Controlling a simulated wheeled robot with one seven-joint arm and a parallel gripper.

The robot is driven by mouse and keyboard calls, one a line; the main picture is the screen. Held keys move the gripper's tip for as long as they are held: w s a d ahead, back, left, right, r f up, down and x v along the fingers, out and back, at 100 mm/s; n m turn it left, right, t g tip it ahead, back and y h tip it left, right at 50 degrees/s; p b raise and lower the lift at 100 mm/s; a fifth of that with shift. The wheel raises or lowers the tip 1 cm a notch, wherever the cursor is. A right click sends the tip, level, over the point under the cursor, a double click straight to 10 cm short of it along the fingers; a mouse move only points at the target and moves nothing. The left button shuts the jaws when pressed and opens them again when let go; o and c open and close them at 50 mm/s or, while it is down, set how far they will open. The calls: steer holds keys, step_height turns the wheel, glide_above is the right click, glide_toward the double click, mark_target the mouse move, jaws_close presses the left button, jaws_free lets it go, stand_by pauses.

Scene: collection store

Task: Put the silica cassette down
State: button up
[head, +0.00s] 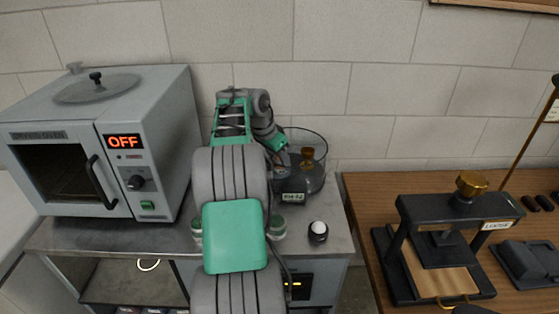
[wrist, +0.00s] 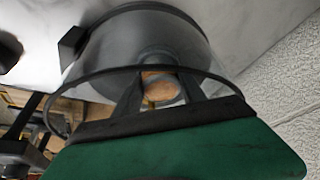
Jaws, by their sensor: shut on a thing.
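My gripper (wrist: 160,98) is shut on a small amber-brown piece (wrist: 159,86), which I take to be the silica cassette. In the head view the brown piece (head: 307,154) shows at the open, clear-walled round jar (head: 322,172), beside my gripper (head: 291,151). The wrist view shows the fingers reaching within the jar's dark rim (wrist: 92,72). I cannot tell whether the cassette touches the jar's floor. My arm hides part of the jar's left side.
A grey oven (head: 150,130) reading OFF stands left, with a round knobbed lid (head: 97,88) on top. Small jars (head: 278,228) and a white-topped black item (head: 318,231) stand at the metal bench's front. A black press (head: 455,235) stands on the wooden table (head: 375,205) at right.

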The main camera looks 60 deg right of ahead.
steer(key=shift+f+b, duration=0.45)
steer(key=shift+f, duration=0.1)
steer(key=o, duration=1)
steer(key=shift+a, duration=0.1)
steer(key=o, duration=0.4)
steer(key=shift+f, duration=0.25)
steer(key=shift+s+f, duration=0.1)
steer(key=shift+f, duration=0.05)
steer(key=shift+a, duration=0.1)
steer(key=p+v, duration=0.4)
steer(key=v, duration=0.9)
steer(key=shift+d+r, duration=0.25)
steer(key=shift+r, duration=0.2)
